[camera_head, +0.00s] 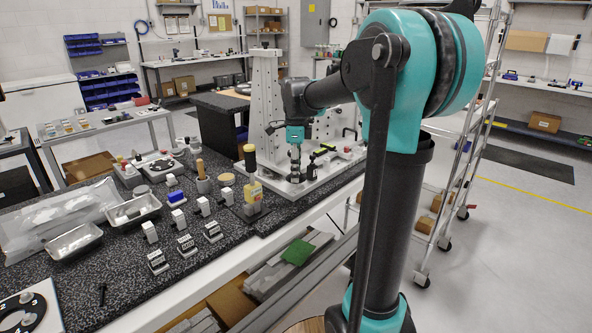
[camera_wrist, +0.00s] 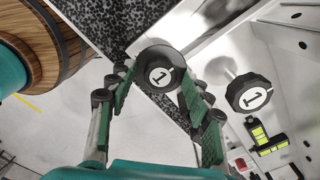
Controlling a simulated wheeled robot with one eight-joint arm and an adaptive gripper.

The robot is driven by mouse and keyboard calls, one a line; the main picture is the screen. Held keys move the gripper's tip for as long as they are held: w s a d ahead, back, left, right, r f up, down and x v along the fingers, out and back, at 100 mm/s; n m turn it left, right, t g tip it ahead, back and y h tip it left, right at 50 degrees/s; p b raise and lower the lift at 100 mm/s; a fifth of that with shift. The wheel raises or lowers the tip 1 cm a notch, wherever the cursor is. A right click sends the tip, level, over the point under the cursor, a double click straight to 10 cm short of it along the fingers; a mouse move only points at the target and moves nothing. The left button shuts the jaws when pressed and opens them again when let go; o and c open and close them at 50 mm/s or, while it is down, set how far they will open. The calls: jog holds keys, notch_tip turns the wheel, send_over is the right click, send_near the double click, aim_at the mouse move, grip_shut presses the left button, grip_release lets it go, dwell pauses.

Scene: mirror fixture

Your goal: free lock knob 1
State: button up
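Two dark knobs marked "1" show in the wrist view. A smooth round black knob (camera_wrist: 160,68) lies between my fingertips, and a scalloped black knob (camera_wrist: 249,94) on a pale shaft stands to the right, outside my fingers. Which one is lock knob 1 I cannot tell. My gripper (camera_wrist: 157,88) is open, its green-padded fingers on either side of the round knob; contact is not clear. In the head view my gripper (camera_head: 295,160) points down over the pale fixture base (camera_head: 315,181), and hides the knob there.
A tall perforated upright plate (camera_head: 265,95) stands just behind my gripper. A black-and-yellow part (camera_wrist: 262,138) sits near the scalloped knob. Small labelled blocks crowd the speckled bench.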

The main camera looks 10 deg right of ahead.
jog(key=c, duration=0.9)
